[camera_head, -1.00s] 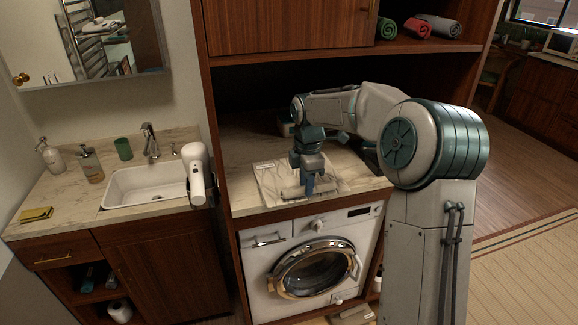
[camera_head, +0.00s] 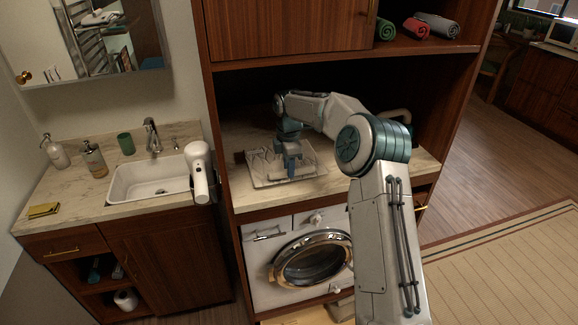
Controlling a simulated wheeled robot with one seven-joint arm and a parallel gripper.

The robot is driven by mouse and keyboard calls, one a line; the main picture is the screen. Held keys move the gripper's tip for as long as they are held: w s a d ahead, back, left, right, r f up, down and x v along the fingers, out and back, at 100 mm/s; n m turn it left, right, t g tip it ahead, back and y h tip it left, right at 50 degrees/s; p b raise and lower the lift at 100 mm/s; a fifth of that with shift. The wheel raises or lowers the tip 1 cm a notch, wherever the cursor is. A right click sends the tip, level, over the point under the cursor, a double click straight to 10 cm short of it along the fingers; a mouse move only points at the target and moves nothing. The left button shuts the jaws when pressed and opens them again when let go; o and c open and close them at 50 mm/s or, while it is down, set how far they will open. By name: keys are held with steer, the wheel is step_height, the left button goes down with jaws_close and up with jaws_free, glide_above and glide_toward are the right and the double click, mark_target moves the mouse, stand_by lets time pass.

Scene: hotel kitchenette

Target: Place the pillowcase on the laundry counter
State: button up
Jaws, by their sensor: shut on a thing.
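The pillowcase (camera_head: 258,172) is a flat, pale, creased piece of cloth on the marble laundry counter (camera_head: 246,200) above the washing machine. My gripper (camera_head: 290,174) points down at its middle and is shut on a fold of it. The cloth is spread around the gripper and appears to rest on the counter; whether part of it is lifted is too small to tell. The fingertips are partly hidden by the gripper body and the cloth.
The washing machine (camera_head: 268,236) stands under the counter. A sink (camera_head: 150,180) with soap bottles, a green cup (camera_head: 126,143) and a yellow cloth (camera_head: 43,210) is at the left. A white hair dryer (camera_head: 199,170) hangs beside the cabinet. Rolled towels (camera_head: 418,28) lie on the upper shelf.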

steer(key=shift+f, duration=0.5)
steer(key=shift+f, duration=0.15)
steer(key=o, duration=1)
steer(key=shift+r+b, duration=0.65)
steer(key=shift+r, duration=3.25)
